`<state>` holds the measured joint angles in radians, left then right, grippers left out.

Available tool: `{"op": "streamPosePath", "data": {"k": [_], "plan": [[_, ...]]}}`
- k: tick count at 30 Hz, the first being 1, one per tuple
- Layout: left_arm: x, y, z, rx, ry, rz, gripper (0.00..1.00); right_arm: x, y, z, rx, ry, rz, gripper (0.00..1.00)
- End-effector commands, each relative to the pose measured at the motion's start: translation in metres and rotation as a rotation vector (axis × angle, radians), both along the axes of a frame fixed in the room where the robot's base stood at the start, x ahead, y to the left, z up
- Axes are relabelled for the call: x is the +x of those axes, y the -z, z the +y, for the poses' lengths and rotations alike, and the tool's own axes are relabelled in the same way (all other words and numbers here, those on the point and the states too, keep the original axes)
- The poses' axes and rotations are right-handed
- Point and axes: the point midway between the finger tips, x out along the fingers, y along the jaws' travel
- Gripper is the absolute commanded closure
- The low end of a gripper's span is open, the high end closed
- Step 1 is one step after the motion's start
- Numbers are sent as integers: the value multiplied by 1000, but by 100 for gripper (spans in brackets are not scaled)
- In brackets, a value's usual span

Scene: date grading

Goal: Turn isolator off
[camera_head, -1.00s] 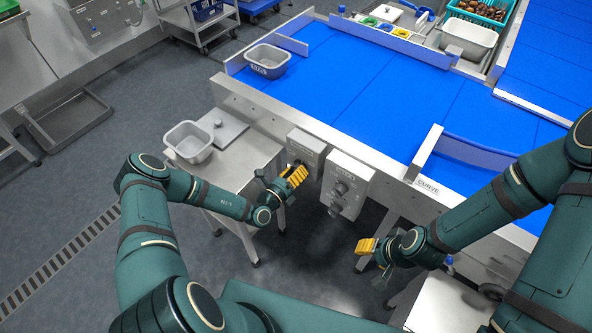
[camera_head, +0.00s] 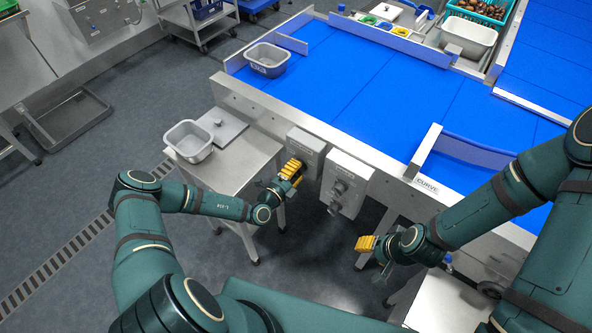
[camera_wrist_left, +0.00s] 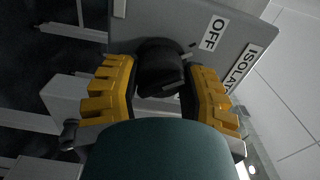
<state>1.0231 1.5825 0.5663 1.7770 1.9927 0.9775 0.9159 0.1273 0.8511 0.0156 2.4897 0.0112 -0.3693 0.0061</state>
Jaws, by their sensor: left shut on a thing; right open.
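The isolator box (camera_head: 306,146) is a grey metal box on the side of the blue conveyor frame. In the left wrist view its panel (camera_wrist_left: 190,30) carries the labels OFF and ISOLATOR, partly cut off. Its black rotary knob (camera_wrist_left: 160,68) sits between the yellow fingers of my left gripper (camera_wrist_left: 160,88). In the head view my left gripper (camera_head: 292,170) is at the front of the box and hides the knob; it is shut on the knob. My right gripper (camera_head: 367,244) is open and empty, low in front of the conveyor, right of the boxes.
A second grey control box (camera_head: 345,178) with knobs is mounted just right of the isolator. A steel side table (camera_head: 225,165) with a grey tub (camera_head: 189,140) stands to the left. The blue belt (camera_head: 350,85) lies behind; a CURVE label (camera_head: 427,187) marks its frame.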

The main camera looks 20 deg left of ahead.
Motion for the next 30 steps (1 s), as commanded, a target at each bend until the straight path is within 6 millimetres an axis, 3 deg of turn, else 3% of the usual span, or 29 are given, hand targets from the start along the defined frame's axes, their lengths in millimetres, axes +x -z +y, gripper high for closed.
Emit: {"op": "streamPosePath", "data": {"k": [9, 25, 26, 27, 28, 30], "plan": [[0, 0, -1, -109, 3, 39, 92, 0, 1, 0, 0, 0, 1, 53], [0, -1, -2, -130, 4, 47, 92, -1, 1, 0, 0, -1, 2, 53], [0, -1, -2, -130, 4, 47, 47, -1, 1, 0, 0, 0, 1, 53], [0, -1, -2, -130, 4, 47, 33, -1, 1, 0, 0, 0, 1, 53], [0, -1, -2, -130, 4, 46, 23, -1, 1, 0, 0, 0, 1, 53], [0, -1, -2, -129, 3, 46, 23, -1, 1, 0, 0, 0, 1, 53]]}}
